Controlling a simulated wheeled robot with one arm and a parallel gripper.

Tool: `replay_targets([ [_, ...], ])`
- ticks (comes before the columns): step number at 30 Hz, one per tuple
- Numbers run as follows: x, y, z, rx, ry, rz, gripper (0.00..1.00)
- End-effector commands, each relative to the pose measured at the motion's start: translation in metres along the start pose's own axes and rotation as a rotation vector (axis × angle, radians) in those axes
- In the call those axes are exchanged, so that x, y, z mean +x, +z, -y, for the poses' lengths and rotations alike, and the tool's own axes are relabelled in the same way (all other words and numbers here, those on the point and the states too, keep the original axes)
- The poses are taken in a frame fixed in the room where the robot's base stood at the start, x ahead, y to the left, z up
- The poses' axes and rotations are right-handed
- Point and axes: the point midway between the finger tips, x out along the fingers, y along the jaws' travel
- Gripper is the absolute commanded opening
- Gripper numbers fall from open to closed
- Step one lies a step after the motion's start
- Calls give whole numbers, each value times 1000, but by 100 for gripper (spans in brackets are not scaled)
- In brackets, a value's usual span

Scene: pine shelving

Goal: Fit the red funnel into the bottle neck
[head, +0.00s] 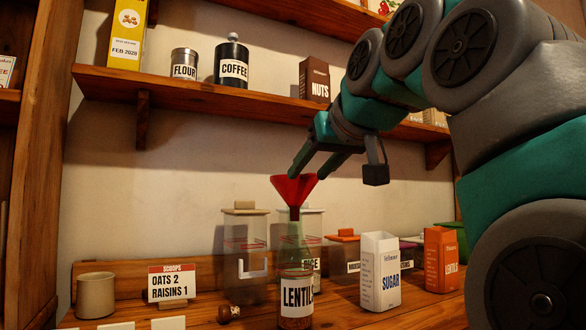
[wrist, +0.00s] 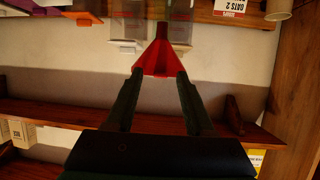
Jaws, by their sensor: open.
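The red funnel (head: 293,188) stands upright on top of the clear green-tinted bottle (head: 295,255), its spout down at the neck. How deep the spout sits is hard to tell. The bottle has a LENTILS-type label, partly cut off, and dark contents low down. My gripper (head: 307,175) is open, with its fingertips at the funnel's wide rim. In the wrist view my gripper (wrist: 158,74) has its two fingers apart, one at each side of the funnel (wrist: 156,57). I cannot tell whether they touch it. The bottle is not clear in the wrist view.
A cork (head: 229,313) lies left of the bottle, near a beige mug (head: 95,294) and a scoops card (head: 172,283). Clear canisters (head: 246,240) stand behind. A sugar carton (head: 380,271) and an orange carton (head: 441,260) stand right. A shelf (head: 200,97) runs above.

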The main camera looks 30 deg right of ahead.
Motion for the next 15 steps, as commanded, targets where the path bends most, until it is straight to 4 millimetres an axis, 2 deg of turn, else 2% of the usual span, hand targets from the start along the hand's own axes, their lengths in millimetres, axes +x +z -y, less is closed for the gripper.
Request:
replay_targets([
  [5, -8, 0, 0, 0, 0, 0, 54],
  [8, -19, -1, 0, 0, 0, -2, 54],
  [15, -59, -2, 0, 0, 1, -6, 54],
])
